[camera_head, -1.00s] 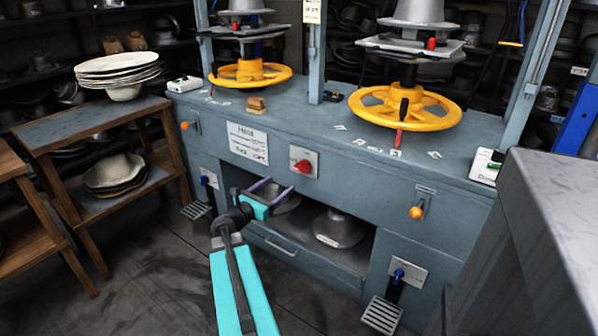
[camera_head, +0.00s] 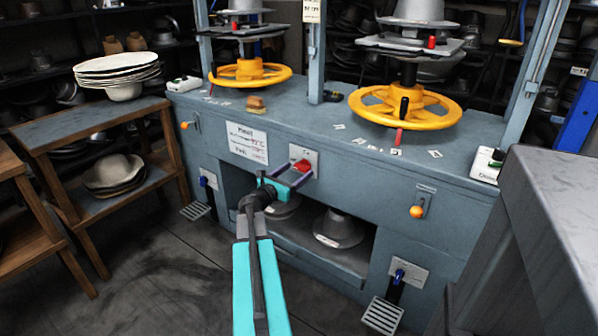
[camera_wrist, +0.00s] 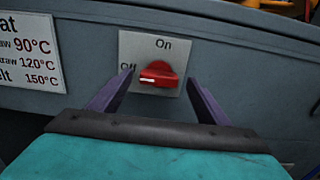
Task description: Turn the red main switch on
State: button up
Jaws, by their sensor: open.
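The red main switch (camera_head: 302,166) is a rotary knob on a pale plate on the front of the blue-grey press. In the wrist view the red knob (camera_wrist: 158,74) lies roughly level, its white mark pointing left toward the "Off" label, with "On" printed above. My gripper (camera_head: 289,175) is open in front of the plate. In the wrist view its two purple fingers (camera_wrist: 156,95) stand apart, one on each side of the knob's lower part. I cannot tell whether either finger touches the knob or plate.
A heat label (camera_head: 247,143) sits left of the switch. Below is an open shelf with a grey hat form (camera_head: 338,229). Orange-knobbed levers (camera_head: 416,212) and yellow handwheels (camera_head: 405,106) are on the press. A grey block (camera_head: 555,215) stands at right.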

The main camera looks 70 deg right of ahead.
aim_at(303, 167)
jog(key=shift+x, duration=1.15)
jog(key=c, duration=1.1)
jog(key=shift+o, duration=0.2)
